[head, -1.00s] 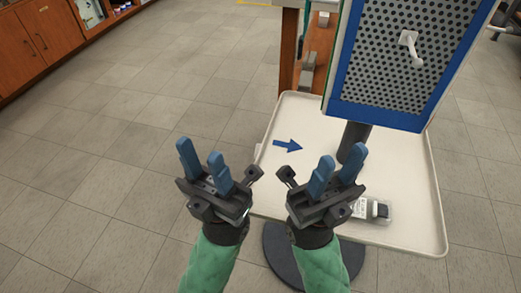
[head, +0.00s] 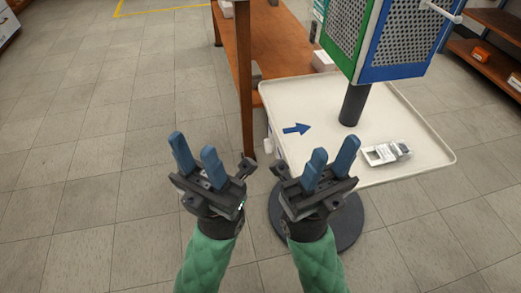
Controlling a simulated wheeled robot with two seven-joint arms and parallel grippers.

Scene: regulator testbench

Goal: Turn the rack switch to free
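The rack (head: 375,40) has perforated panels with blue and green frames. It stands on a dark post (head: 353,104) rising from a cream tray (head: 420,165). A blue arrow (head: 296,129) on the tray points right. A small pale part (head: 268,145) shows at the tray's left side; I cannot tell whether it is the rack switch. My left gripper (head: 192,143) is open and empty over the floor, left of the tray. My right gripper (head: 332,148) is open and empty, in front of the tray's near edge in the picture. No switch is clearly readable.
A white packaged item (head: 385,152) lies on the tray. A round dark base (head: 340,225) sits below it. A wooden shelf unit (head: 285,45) stands behind, with another shelf (head: 490,55) at right. Floor at left is clear.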

